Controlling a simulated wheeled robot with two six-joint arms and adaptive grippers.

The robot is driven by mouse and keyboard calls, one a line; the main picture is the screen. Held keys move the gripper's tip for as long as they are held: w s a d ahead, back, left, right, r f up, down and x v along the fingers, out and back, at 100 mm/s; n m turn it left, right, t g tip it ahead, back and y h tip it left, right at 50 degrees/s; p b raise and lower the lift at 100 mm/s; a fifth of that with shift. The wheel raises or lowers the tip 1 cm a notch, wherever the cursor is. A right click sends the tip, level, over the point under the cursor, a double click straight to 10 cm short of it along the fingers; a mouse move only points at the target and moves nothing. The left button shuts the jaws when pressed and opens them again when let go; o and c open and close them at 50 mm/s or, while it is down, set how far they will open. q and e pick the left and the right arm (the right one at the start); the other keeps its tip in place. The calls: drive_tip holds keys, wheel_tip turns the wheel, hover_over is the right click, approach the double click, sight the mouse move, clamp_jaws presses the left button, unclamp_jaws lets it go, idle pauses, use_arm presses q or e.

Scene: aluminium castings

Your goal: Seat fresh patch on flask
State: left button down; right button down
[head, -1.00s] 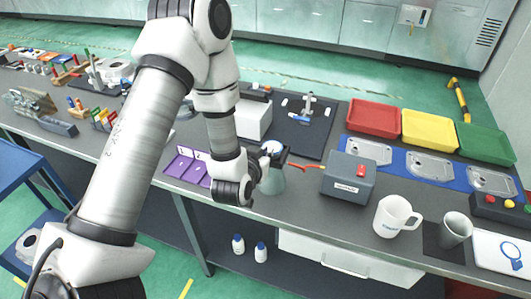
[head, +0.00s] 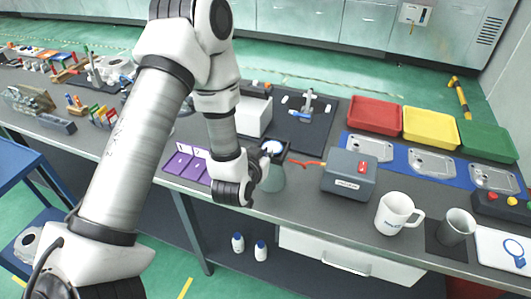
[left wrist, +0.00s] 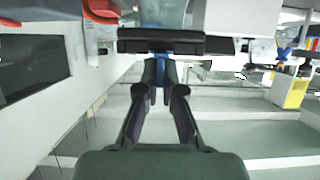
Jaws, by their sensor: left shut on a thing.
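A pale green, see-through flask (head: 273,179) stands near the front edge of the bench in the head view. A dark-framed piece with a pale disc, which looks like the patch (head: 273,147), is at the flask's mouth. My left gripper (head: 264,163) is beside the flask's upper part, partly hidden by its own wrist. In the left wrist view my left gripper (left wrist: 162,85) is shut on a small blue part under a dark bar (left wrist: 160,42). The flask (left wrist: 163,12) shows beyond that bar. I cannot tell whether the patch touches the flask. My right gripper is not in view.
A grey box (head: 349,175) with a red top part stands right of the flask, with orange-red tongs (head: 305,163) between. A white mug (head: 395,213) and a grey cup (head: 456,227) are further right. Red, yellow and green trays stand behind.

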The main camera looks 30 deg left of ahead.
use_arm(q)
drive_tip(key=shift+f, duration=0.3)
drive_tip(key=c, duration=1.2)
unclamp_jaws()
drive_tip(key=shift+c, duration=0.2)
drive_tip(key=shift+r, duration=0.1)
wheel_tip(320, 180, up, 10)
drive_tip(key=shift+s+r, duration=0.1)
